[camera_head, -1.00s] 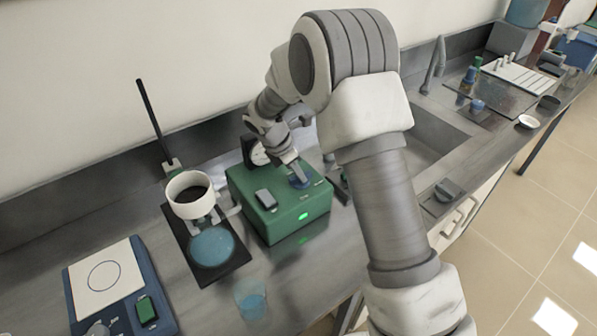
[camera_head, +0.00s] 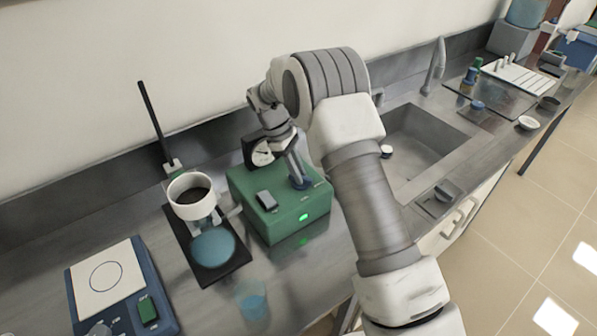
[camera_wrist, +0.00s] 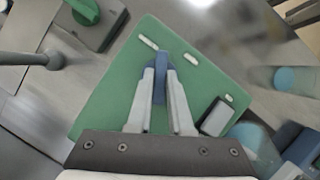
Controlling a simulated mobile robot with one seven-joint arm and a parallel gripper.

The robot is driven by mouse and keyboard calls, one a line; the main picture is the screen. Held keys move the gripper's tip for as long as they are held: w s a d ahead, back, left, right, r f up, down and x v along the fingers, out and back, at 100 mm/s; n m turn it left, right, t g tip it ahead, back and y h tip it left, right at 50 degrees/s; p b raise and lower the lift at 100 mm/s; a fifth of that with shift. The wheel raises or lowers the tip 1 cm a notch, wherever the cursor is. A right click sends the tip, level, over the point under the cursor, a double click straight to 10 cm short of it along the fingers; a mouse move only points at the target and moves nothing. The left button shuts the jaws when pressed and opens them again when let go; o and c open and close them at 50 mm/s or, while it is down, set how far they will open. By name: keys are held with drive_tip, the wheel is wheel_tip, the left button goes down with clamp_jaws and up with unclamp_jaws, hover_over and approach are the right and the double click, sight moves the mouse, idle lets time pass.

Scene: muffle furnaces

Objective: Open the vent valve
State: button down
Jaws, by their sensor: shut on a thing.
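The green box (camera_head: 258,216) stands on the steel bench, with a lit green lamp on its front and a grey rocker switch (camera_head: 266,200) on top. A blue valve knob (camera_head: 301,184) sits on its top at the right. My gripper (camera_head: 299,176) comes down on the knob from above. In the wrist view my gripper (camera_wrist: 160,75) is shut on the blue knob (camera_wrist: 159,86), one finger on each side. The knob's bar lies between the fingers, and part of it is hidden by them.
Left of the box is a stand with a white funnel (camera_head: 193,195) over a blue disc (camera_head: 213,246). A beaker with blue liquid (camera_head: 253,302) stands in front. A blue balance (camera_head: 148,311) is far left. The sink (camera_head: 418,145) is to the right.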

drive_tip(key=m+g, duration=0.1)
drive_tip(key=m, duration=0.2)
drive_tip(key=m+y, duration=0.1)
drive_tip(key=m, duration=0.2)
drive_tip(key=shift+w+g, duration=0.15)
drive_tip(key=shift+g, duration=0.25)
drive_tip(key=shift+y, duration=0.3)
drive_tip(key=c, duration=0.8)
unclamp_jaws()
drive_tip(key=shift+d, duration=0.1)
drive_tip(key=p+v, duration=0.5)
drive_tip(key=v, duration=1.2)
drive_tip(key=shift+w+r, duration=0.15)
drive_tip(key=shift+r, duration=0.05)
